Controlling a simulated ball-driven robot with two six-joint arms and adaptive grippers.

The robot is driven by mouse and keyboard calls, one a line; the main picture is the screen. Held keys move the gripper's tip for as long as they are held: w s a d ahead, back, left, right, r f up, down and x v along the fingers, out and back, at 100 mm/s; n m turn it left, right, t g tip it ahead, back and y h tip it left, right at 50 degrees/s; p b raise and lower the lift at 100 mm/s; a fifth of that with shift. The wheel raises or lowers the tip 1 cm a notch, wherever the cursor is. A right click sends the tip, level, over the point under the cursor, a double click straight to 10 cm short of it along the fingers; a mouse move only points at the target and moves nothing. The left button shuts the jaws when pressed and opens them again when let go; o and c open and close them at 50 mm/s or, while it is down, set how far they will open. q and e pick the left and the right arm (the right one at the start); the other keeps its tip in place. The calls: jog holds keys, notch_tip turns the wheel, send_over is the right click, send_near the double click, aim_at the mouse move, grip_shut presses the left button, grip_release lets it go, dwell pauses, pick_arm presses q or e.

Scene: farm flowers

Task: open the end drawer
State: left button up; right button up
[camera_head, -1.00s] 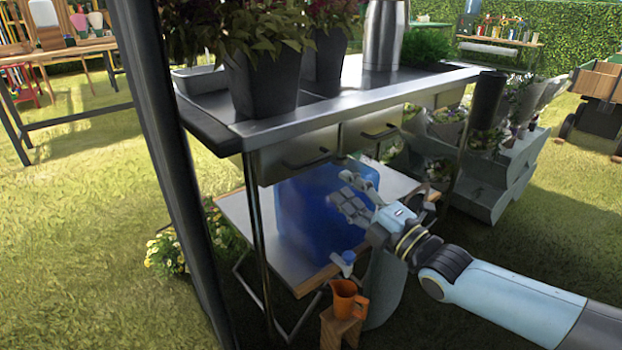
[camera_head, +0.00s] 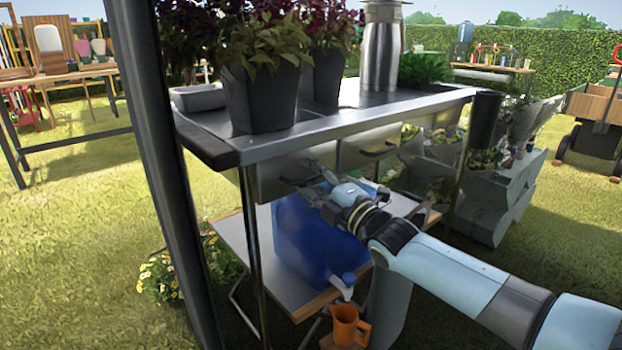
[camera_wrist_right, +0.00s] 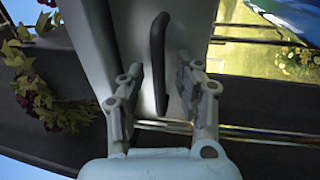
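The end drawer (camera_head: 262,178) is the left of two grey drawers under the steel bench top, and it looks shut. Its dark bar handle (camera_wrist_right: 158,62) shows in the right wrist view, standing off the pale drawer front (camera_wrist_right: 128,30). My right gripper (camera_head: 308,182) is at this drawer's front and hides much of the handle in the head view. In the wrist view its two fingers (camera_wrist_right: 160,85) are open, one on each side of the handle's near end, with gaps visible. My left gripper is not in view.
A second drawer (camera_head: 372,146) with its own handle is to the right. A blue water container (camera_head: 318,240) stands on a lower table below my gripper, near an orange jug (camera_head: 348,326). Potted plants (camera_head: 262,95) stand on the bench top (camera_head: 350,122). A dark post (camera_head: 160,160) crosses the left.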

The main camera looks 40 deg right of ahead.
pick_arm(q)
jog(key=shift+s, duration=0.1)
pick_arm(e)
grip_shut()
dwell(0.3)
jog(key=shift+s+p, duration=0.45)
jog(key=shift+s, duration=0.05)
pick_arm(q)
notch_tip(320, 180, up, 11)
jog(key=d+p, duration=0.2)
jog(key=p, duration=0.9)
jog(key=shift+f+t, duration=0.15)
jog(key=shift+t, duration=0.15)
pick_arm(e)
jog(key=s+d, duration=0.1)
jog(key=s, duration=1.9)
jog(key=shift+s+d, duration=0.2)
jog(key=shift+d, duration=0.15)
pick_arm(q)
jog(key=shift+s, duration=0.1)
pick_arm(e)
jog(key=c, duration=0.6)
grip_release()
jog(key=shift+c, duration=0.2)
jog(key=o, duration=0.6)
